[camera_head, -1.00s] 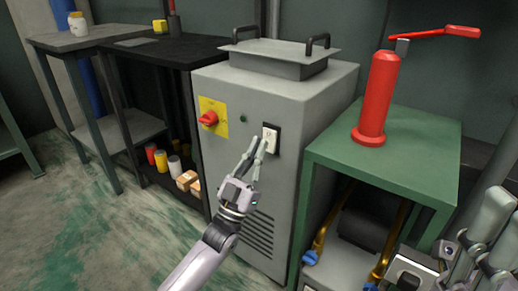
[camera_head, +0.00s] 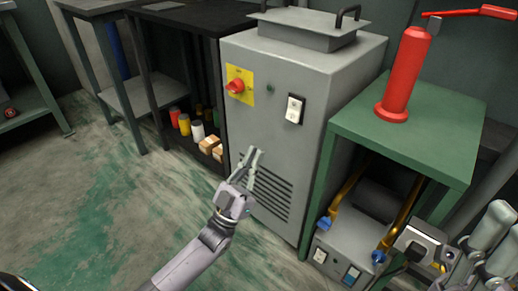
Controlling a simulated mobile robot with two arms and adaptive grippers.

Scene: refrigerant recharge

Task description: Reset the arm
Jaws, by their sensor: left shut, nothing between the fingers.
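My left gripper (camera_head: 253,156) is shut and empty. In the head view it appears in front of the grey cabinet (camera_head: 270,140), below and left of the black-and-white rocker switch (camera_head: 295,108) and apart from it. My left arm reaches in from the bottom edge. My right gripper (camera_head: 497,225) is at the lower right corner, partly cut off, with pale fingers pointing up; whether it is open or shut is unclear.
The cabinet has a red knob on a yellow plate (camera_head: 236,87) and vents. At right, a green table (camera_head: 420,125) carries a red cylinder (camera_head: 405,70); a grey box (camera_head: 345,255) with gold hoses sits underneath. A black table (camera_head: 190,17) stands left. Floor at left is clear.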

